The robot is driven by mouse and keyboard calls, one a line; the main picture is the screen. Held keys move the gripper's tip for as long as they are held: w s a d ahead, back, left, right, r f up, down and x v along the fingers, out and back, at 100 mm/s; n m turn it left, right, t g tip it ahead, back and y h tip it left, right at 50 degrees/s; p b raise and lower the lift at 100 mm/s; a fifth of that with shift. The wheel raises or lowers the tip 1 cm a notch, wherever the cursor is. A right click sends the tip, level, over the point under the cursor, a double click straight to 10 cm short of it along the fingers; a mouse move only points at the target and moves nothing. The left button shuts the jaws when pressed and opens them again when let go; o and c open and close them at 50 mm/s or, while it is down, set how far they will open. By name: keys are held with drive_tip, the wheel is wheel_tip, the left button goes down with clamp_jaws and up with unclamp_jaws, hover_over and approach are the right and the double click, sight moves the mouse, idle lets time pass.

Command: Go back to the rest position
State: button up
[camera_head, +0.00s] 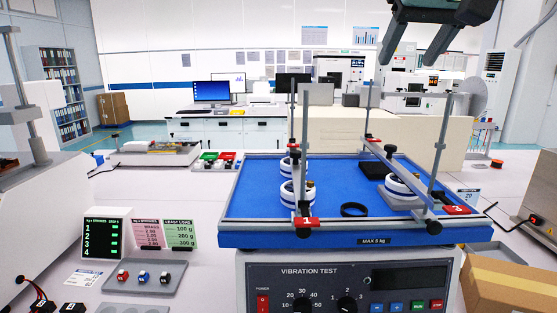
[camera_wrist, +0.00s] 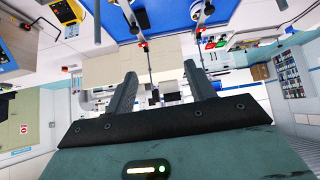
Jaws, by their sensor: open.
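My gripper (camera_head: 418,42) hangs at the top right of the head view, above and behind the blue vibration tester. Its two dark fingers are spread apart with nothing between them. In the wrist view my gripper (camera_wrist: 163,88) also shows open and empty, and the room appears turned upside down there. The blue tester platform (camera_head: 258,205) stands below and in front of it, with metal posts and rails fixed on top. My gripper touches nothing that I can see.
White-and-blue rings (camera_head: 297,192) and a black ring (camera_head: 354,210) are on the platform. Tall posts (camera_head: 443,135) rise at its right side. A grey tray with small weights (camera_head: 143,277) is at the front left, and a cardboard box (camera_head: 512,285) at the front right.

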drive_tip(key=s+a+f+n+g+b, duration=0.1)
drive_tip(key=s+a+f, duration=0.15)
drive_tip(key=f, duration=0.45)
drive_tip(key=s+a+f+n+g+b, duration=0.1)
drive_tip(key=s+a+f+n+g, duration=0.15)
drive_tip(key=f, duration=0.35)
drive_tip(key=s+f+n+g+b, duration=0.1)
drive_tip(key=s+f+g, duration=0.1)
drive_tip(key=s+f, duration=0.6)
drive_tip(key=s+f+n+g+b, duration=0.1)
drive_tip(key=s+f, duration=0.8)
drive_tip(key=f, duration=0.9)
drive_tip(key=shift+s+f+n+g+b, duration=0.3)
drive_tip(key=shift+n+g, duration=0.45)
drive_tip(key=shift+g, duration=0.3)
